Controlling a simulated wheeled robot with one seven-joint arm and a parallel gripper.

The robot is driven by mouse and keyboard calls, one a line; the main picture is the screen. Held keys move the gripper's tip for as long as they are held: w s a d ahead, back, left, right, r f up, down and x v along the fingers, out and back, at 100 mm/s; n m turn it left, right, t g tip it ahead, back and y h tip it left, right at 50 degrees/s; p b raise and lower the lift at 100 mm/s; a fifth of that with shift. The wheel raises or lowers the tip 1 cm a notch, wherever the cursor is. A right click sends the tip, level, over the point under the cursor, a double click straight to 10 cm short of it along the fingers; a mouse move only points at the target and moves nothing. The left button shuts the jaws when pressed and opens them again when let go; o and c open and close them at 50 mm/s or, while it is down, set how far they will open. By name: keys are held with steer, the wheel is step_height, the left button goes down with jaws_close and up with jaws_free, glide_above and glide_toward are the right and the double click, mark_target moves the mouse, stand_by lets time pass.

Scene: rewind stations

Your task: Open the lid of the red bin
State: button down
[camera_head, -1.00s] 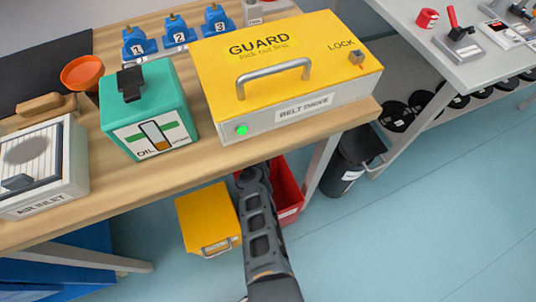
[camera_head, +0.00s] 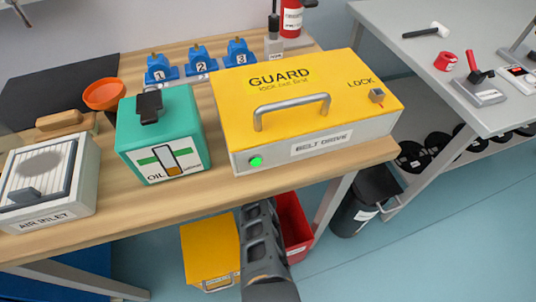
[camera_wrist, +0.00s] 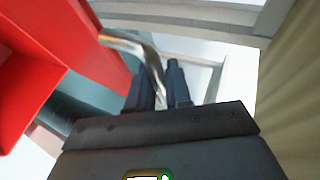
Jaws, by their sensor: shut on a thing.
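The red bin (camera_head: 294,228) stands on the floor under the wooden workbench, partly hidden by my arm in the head view. In the wrist view its red walls (camera_wrist: 30,75) fill the left side. A bent metal handle (camera_wrist: 125,42) runs from a red panel to between my dark fingers. My gripper (camera_wrist: 158,82) is shut on this handle, with the bar between the fingertips. The fingertips are hidden in the head view. I cannot tell for sure how far the lid is raised.
A yellow box (camera_head: 209,250) stands close left of the red bin. A black bin (camera_head: 358,205) is to its right, past a bench leg (camera_head: 331,205). Blue floor is free at the lower right.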

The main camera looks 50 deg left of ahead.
steer(key=c, duration=1.1)
jaws_free()
steer(key=shift+d, duration=0.1)
steer(key=shift+p+v, duration=3.85)
steer(key=shift+p, duration=0.1)
steer(key=shift+c, duration=0.2)
